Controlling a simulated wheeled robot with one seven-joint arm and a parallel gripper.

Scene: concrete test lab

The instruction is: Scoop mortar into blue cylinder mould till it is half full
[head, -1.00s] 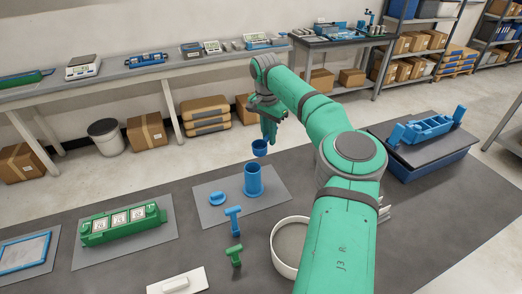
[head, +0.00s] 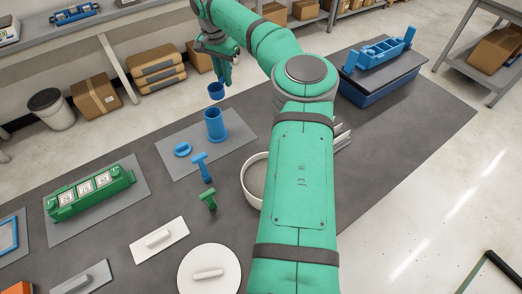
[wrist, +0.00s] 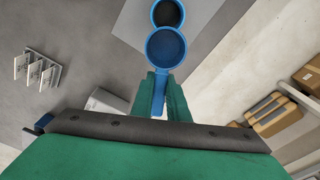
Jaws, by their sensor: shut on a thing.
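The blue cylinder mould (head: 215,126) stands upright on a grey mat (head: 176,132). Its dark round opening also shows at the top of the wrist view (wrist: 168,13); how full it is I cannot tell. My gripper (head: 223,78) is shut on the handle of a blue scoop (head: 216,91), whose round cup is above and just beyond the mould in the head view. In the wrist view the scoop cup (wrist: 166,47) faces the camera and partly overlaps the mould; its inside looks dark, contents unclear. A white round basin (head: 252,178) with grey mortar is partly hidden behind my arm.
A blue lid-like piece (head: 182,150), a blue tamper (head: 201,167) and a green tool (head: 208,199) lie near the mould. A green mould (head: 88,193) sits left, a white float (head: 160,240) and round white lid (head: 209,273) in front. A blue frame (head: 381,52) stands at right.

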